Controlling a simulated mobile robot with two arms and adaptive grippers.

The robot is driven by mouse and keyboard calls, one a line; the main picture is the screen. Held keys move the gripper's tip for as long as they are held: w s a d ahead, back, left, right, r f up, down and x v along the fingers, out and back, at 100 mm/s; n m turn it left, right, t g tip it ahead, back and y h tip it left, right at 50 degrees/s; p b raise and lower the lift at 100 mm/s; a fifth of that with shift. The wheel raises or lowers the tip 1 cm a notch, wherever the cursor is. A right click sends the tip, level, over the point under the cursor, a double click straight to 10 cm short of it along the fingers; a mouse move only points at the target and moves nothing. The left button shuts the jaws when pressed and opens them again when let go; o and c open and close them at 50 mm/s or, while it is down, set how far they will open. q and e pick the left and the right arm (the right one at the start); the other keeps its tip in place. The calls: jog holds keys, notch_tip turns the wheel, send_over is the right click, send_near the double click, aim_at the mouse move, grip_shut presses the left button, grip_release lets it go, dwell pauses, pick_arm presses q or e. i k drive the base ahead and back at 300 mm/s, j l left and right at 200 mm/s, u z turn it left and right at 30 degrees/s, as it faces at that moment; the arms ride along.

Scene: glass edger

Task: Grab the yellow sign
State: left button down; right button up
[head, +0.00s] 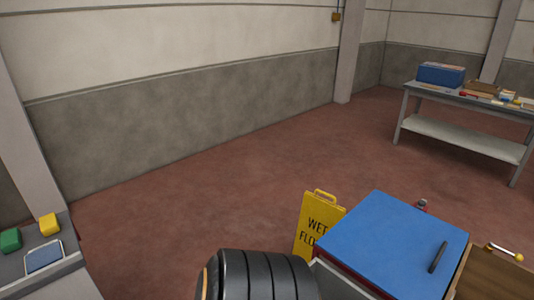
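The yellow sign (317,222) stands upright on the floor in the lower middle of the head view. It has a handle at its top and dark lettering; "WET" and part of "FLO" can be read. Its lower part is hidden by the things in front of it, and its right edge is close to a blue-topped box. Neither of my grippers shows in this view.
The blue-topped box (395,235) has a dark handle on its lid. A brown surface (495,278) lies at its right. A grey worktable (470,128) stands at the back right. A bench (75,275) is at the lower left. The red floor (220,190) behind the sign is clear.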

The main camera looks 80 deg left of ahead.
aim_at(318, 215)
jog(key=u, duration=2.8)
jog(key=j+u, duration=0.1)
jog(key=u, duration=0.9)
jog(key=i+u, duration=0.1)
jog(key=u, duration=0.35)
jog(key=j+u, duration=0.1)
jog(key=u, duration=0.9)
jog(key=i+u, duration=0.1)
jog(key=u, duration=0.9)
jog(key=i+l+u, duration=0.2)
jog(key=l+u, duration=0.25)
jog(key=l, duration=0.15)
jog(key=k+l+z, duration=0.2)
jog(key=l+z, duration=0.2)
jog(key=l, duration=0.75)
jog(key=l+z, duration=0.4)
jog(key=l, duration=0.7)
jog(key=l+u, duration=0.1)
jog(key=l, duration=2.7)
jog(key=l+z, duration=0.4)
jog(key=l, duration=0.15)
jog(key=l+z, duration=0.35)
jog(key=l, duration=0.25)
jog(key=i+l+z, duration=0.15)
jog(key=l+z, duration=0.25)
jog(key=l, duration=0.15)
